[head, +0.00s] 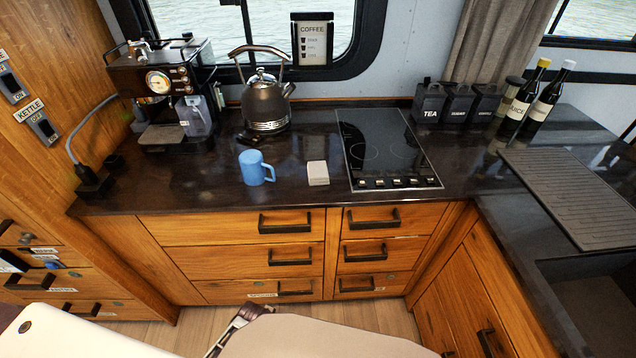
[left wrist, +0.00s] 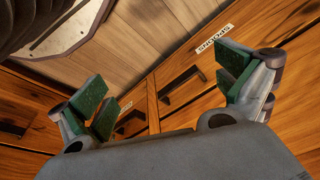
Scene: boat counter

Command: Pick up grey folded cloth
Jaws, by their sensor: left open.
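The grey folded cloth (head: 318,173) is a small, pale, block-shaped bundle lying on the dark counter, between the blue mug and the cooktop. Nothing touches it. My left gripper (left wrist: 168,92) is open and empty in the left wrist view, with its green-padded fingers spread wide. Wooden drawer fronts and floor show behind the fingers, and the cloth is not in that view. In the head view, part of my own arm shows low in front of the drawers, well below the counter top. My right gripper is not in view.
A blue mug (head: 255,168) stands just left of the cloth, and a black cooktop (head: 385,150) lies just right. A kettle (head: 266,104) and coffee machine (head: 165,90) stand behind. The counter in front of the cloth is clear. Drawer handles (head: 285,223) stick out below.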

